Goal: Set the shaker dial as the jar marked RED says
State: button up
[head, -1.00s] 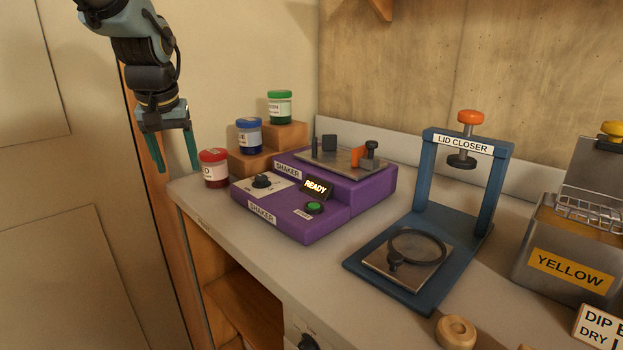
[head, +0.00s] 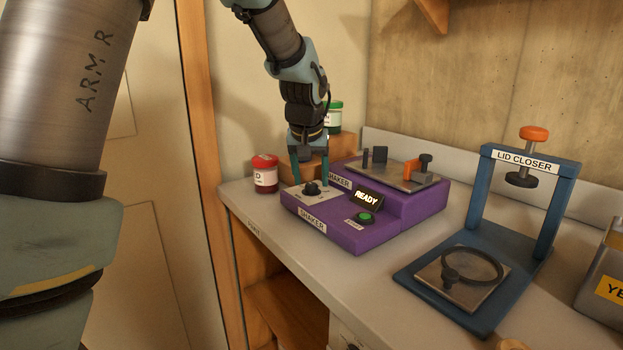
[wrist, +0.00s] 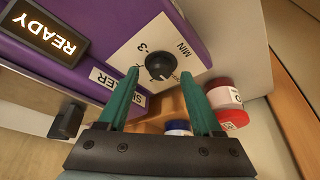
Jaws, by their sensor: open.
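The purple shaker (head: 352,229) stands on the bench, with a lit READY display (head: 367,199) and a green button (head: 365,217). Its black dial knob (head: 312,188) sits on a pale plate; in the wrist view the knob (wrist: 160,66) shows "3" and "MIN" beside it. My gripper (head: 311,182) is open, fingers pointing down at the dial. In the wrist view the knob lies just beyond and between the green fingertips, not clasped. The red-lidded jar (head: 265,175) stands left of the shaker; its label is turned and only partly readable.
A green-lidded jar (head: 334,117) stands on a wooden step behind my gripper. A blue jar (wrist: 178,127) shows partly in the wrist view. The blue lid closer (head: 420,275) stands to the right. Bare bench lies in front of the shaker.

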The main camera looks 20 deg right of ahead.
jog(key=shift+w+d+f, duration=0.1)
jog(key=shift+w+f, duration=0.1)
jog(key=shift+f, duration=0.4)
grip_shut()
